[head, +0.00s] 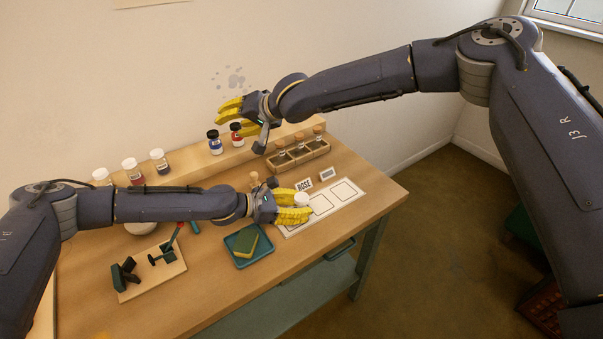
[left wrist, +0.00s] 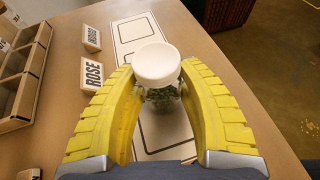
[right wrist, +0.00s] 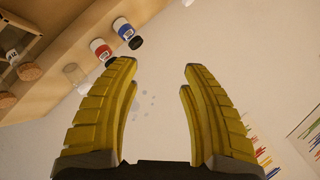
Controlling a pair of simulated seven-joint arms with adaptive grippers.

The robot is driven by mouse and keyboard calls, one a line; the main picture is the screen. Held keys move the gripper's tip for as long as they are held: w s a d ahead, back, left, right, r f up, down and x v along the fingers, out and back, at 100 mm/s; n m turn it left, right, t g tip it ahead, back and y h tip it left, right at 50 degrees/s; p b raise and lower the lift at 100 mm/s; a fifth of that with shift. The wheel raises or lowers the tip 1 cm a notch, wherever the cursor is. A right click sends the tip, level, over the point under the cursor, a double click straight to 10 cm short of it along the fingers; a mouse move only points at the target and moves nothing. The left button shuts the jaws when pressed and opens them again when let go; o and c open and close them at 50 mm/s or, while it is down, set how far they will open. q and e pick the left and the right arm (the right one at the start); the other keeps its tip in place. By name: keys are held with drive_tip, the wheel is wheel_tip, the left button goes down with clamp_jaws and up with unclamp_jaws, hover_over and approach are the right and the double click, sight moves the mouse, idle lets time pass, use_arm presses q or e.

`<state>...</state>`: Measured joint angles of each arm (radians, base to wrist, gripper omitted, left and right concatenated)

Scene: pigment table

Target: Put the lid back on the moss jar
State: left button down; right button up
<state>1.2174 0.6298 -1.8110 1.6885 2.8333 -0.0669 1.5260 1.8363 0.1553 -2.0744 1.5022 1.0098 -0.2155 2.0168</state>
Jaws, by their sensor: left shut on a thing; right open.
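My left gripper (head: 298,206) is shut on a round white lid above the outlined card. In the left wrist view the lid (left wrist: 157,64) sits between the fingertips of the left gripper (left wrist: 157,72). A glass jar with green contents, apparently the moss jar (left wrist: 164,96), shows directly below the lid. I cannot tell whether the lid is seated on it or just above it. In the head view the fingers hide most of the jar. My right gripper (head: 235,115) is open and empty, high near the back wall; the right wrist view shows its parted fingers (right wrist: 160,75).
A ROSE card (head: 304,186) and an INDIGO card (head: 327,174) stand behind the outlined card (head: 345,192). A wooden rack (head: 300,155) is at the back. A teal tray (head: 238,259) holds a sponge. Red (head: 236,134) and blue (head: 215,144) jars stand on the back ledge.

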drive_tip(key=s+a+r+n+g+y, duration=0.2)
drive_tip(key=s+r+n+g, duration=0.15)
drive_tip(key=s+n, duration=0.45)
drive_tip(key=s+a+r+n+g+y, duration=0.2)
drive_tip(key=s+r+n+g, duration=0.15)
drive_tip(key=n, duration=0.95)
drive_tip(key=n+h, duration=1.4)
drive_tip(key=n, duration=1.1)
hover_over(301, 197)
drive_tip(key=shift+t, duration=0.4)
drive_tip(key=shift+f, duration=8.15)
drive_tip(key=shift+f, duration=4)
